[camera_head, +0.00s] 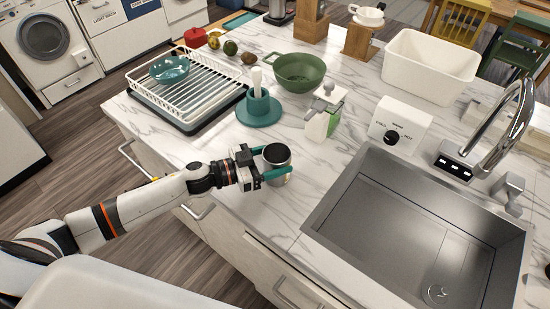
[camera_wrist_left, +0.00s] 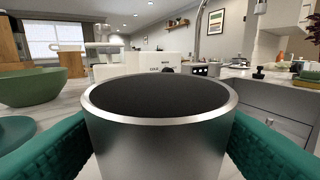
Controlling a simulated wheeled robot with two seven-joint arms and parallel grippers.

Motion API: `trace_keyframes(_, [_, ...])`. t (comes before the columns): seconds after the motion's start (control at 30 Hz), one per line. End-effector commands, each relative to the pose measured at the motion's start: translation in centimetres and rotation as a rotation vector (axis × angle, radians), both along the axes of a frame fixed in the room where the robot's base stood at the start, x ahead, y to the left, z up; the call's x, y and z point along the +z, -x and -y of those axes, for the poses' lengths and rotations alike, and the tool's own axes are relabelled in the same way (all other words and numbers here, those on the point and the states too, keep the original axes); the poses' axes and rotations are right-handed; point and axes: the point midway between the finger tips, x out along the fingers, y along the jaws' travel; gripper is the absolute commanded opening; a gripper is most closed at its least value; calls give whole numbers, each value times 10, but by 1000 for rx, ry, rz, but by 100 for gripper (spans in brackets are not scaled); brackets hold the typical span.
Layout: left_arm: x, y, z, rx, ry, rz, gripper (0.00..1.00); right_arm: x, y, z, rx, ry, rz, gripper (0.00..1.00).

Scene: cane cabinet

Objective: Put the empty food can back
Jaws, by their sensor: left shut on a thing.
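The empty food can (camera_head: 277,156) is a grey metal cylinder with an open top. It is upright at the front part of the marble counter, left of the sink. My left gripper (camera_head: 275,166) is shut on it, with a green finger on each side. In the left wrist view the can (camera_wrist_left: 158,125) fills the middle between the green fingers, and its inside looks dark and empty. I cannot tell whether its base touches the counter. My right gripper is not in view.
The steel sink (camera_head: 335,190) and faucet (camera_head: 518,110) are to the right. A soap bottle (camera_head: 322,122) stands behind the can. A teal holder (camera_head: 259,112), green colander (camera_head: 300,70) and dish rack (camera_head: 215,90) stand farther back. A white bin (camera_head: 430,65) is at the back right.

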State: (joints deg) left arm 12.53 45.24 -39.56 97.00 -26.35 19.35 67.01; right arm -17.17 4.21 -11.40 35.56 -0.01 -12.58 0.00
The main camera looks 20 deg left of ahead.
Motion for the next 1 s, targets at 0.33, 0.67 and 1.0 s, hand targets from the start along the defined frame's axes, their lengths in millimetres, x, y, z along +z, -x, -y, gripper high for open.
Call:
trace_keyframes(0.33, [-2,0,0,0,0,0,84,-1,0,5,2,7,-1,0])
trace_keyframes(0.67, [1,1,-1,0,-1,-1,84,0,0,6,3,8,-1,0])
trace_keyframes(1.0, [-1,43,-51,-2,-6,-5,84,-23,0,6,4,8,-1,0])
